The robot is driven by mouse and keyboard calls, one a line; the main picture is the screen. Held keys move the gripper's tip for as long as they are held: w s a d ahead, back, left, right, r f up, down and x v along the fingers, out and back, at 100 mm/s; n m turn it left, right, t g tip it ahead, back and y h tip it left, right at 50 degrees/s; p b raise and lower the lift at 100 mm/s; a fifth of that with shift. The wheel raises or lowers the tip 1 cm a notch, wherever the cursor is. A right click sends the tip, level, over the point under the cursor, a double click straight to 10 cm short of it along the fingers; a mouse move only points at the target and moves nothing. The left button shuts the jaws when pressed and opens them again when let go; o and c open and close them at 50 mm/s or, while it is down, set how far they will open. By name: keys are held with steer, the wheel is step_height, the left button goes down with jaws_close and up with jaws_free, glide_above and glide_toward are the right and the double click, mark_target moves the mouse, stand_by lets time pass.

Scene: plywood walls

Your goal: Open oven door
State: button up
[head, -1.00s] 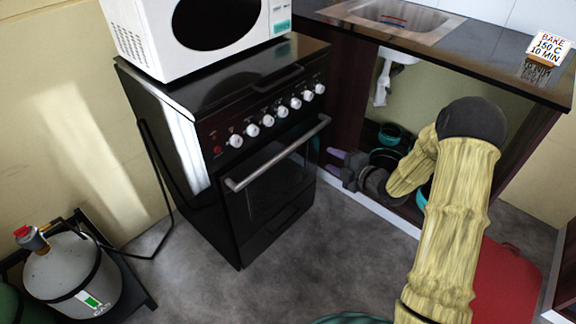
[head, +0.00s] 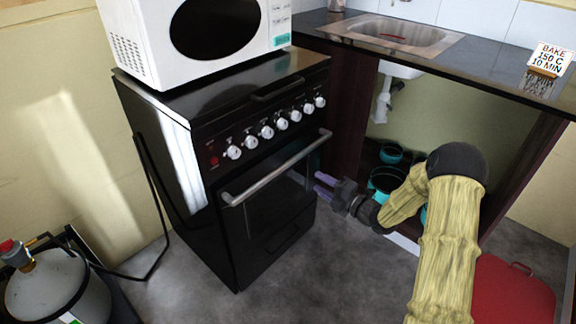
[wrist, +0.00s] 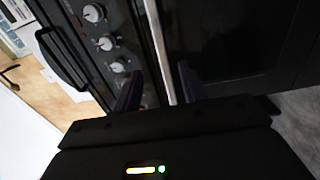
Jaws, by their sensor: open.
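The black oven (head: 265,205) stands at centre left in the head view, its door shut. A silver bar handle (head: 277,168) runs along the top of the door. My gripper (head: 319,184) is open, its purple fingers pointing left toward the right end of the oven front. In the wrist view the handle (wrist: 159,50) runs down between the two fingers of my gripper (wrist: 160,88), and I cannot tell whether either finger touches it. Several white knobs (head: 267,132) line the panel above the handle; some also show in the wrist view (wrist: 106,43).
A white microwave (head: 190,40) sits on the oven. A counter (head: 480,65) with a sink stands to the right, with teal-rimmed pots (head: 388,180) beneath. A gas cylinder (head: 60,290) stands at lower left. The floor before the oven (head: 340,265) is clear.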

mark_target(290, 165)
steer(key=b+x, duration=0.2)
steer(key=x, duration=1.2)
steer(key=shift+w+a, duration=0.1)
jaws_close()
